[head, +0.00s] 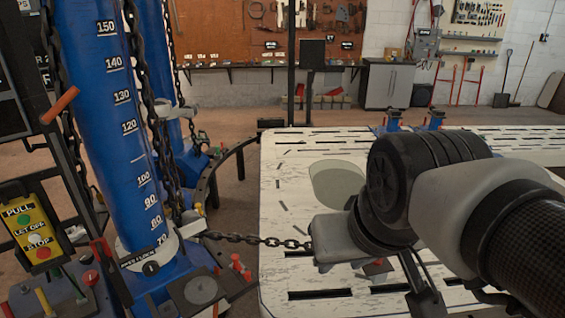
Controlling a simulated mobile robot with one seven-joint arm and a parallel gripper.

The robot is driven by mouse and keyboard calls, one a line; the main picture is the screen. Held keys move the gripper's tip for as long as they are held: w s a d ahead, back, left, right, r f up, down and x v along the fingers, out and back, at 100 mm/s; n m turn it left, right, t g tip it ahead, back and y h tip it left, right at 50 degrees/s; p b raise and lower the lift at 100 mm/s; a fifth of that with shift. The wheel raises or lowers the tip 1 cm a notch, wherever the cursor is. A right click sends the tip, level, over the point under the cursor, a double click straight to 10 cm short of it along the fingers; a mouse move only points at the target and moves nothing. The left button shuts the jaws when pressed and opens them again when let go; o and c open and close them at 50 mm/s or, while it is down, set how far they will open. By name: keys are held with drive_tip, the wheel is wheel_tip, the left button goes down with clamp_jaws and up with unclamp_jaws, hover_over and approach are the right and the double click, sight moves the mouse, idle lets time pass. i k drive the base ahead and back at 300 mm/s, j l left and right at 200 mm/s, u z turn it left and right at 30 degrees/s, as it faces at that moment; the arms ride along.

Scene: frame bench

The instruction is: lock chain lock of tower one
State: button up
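Tower one, a blue column (103,130) with a white number scale, stands upright at the left. A dark chain (152,110) hangs along its right side and passes a pale metal fitting (166,108) that looks like a chain lock. Another pale fitting (188,222) sits low, near the collar. From there a chain length (255,240) runs right, nearly level with a slight sag, to the grey end of my gripper (322,250). My gripper is over the bench, right of the tower. Its fingertips are not clearly visible, so I cannot tell whether it grips the chain.
The white slotted bench (290,205) fills the middle and right. A second blue tower (176,60) stands behind the first. A yellow control panel (30,230) with buttons is at the left. A lever with an orange grip (60,105) juts out beside tower one. Open floor lies beyond.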

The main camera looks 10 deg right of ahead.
sight(45, 118)
drive_tip(key=z, duration=0.3)
drive_tip(key=u, duration=1.65)
